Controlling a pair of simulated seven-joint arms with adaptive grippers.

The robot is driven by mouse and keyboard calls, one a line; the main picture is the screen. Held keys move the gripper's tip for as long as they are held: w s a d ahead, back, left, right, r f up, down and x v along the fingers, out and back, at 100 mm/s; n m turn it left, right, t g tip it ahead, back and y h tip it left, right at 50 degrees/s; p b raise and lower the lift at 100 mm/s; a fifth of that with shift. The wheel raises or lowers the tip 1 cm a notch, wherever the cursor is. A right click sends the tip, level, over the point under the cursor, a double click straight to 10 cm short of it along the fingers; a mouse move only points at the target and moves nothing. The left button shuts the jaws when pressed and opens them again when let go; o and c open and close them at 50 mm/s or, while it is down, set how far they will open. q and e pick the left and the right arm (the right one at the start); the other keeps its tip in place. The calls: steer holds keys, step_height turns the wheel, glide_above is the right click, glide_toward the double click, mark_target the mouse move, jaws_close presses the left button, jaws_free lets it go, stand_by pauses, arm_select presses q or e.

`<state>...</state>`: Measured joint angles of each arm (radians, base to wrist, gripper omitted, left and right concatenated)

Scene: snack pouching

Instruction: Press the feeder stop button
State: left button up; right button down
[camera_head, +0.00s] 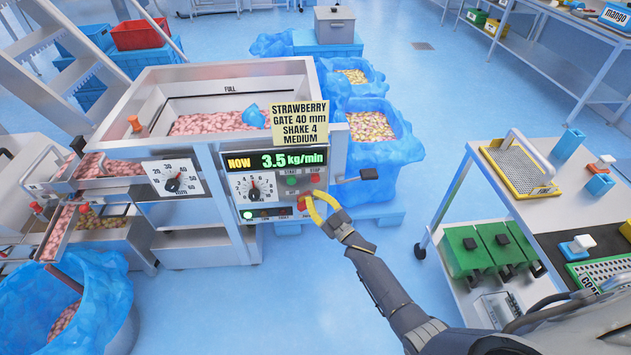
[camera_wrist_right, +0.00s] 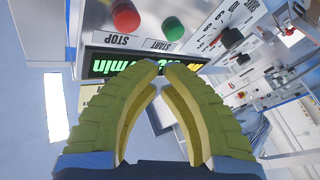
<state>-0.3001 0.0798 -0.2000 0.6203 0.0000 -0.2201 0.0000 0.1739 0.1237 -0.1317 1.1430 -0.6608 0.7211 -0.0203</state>
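The feeder control panel (camera_head: 278,188) has a lit display reading 3.5 kg/min. The red stop button (camera_head: 315,178) sits right of the green start button (camera_head: 291,181). In the right wrist view the red stop button (camera_wrist_right: 125,17) is labelled STOP and the green start button (camera_wrist_right: 172,28) START. My right gripper (camera_head: 313,195) has curved yellow fingers, just below the stop button in the head view. In the right wrist view its tips (camera_wrist_right: 162,72) nearly meet with nothing between them, apart from the stop button. My left gripper is not in view.
A recipe sign (camera_head: 298,122) stands above the display. A black-ended lever (camera_head: 369,174) juts out right of the panel. A red control (camera_head: 303,203) is by the fingers. A steel cart (camera_head: 463,180) with green bins stands right, with open floor between.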

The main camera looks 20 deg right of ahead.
steer(key=shift+w+d, duration=0.2)
steer(key=shift+w, duration=0.85)
steer(key=shift+w+d, duration=0.2)
steer(key=shift+w, duration=0.85)
steer(key=shift+w+d, duration=0.15)
steer(key=shift+w, duration=0.8)
stand_by(1.0)
steer(key=shift+s, duration=0.95)
steer(key=shift+s+a, duration=0.2)
steer(key=shift+s, duration=0.6)
steer(key=shift+s+a, duration=0.2)
steer(key=shift+s, duration=0.65)
steer(key=shift+s+a, duration=0.2)
steer(key=shift+s, duration=0.6)
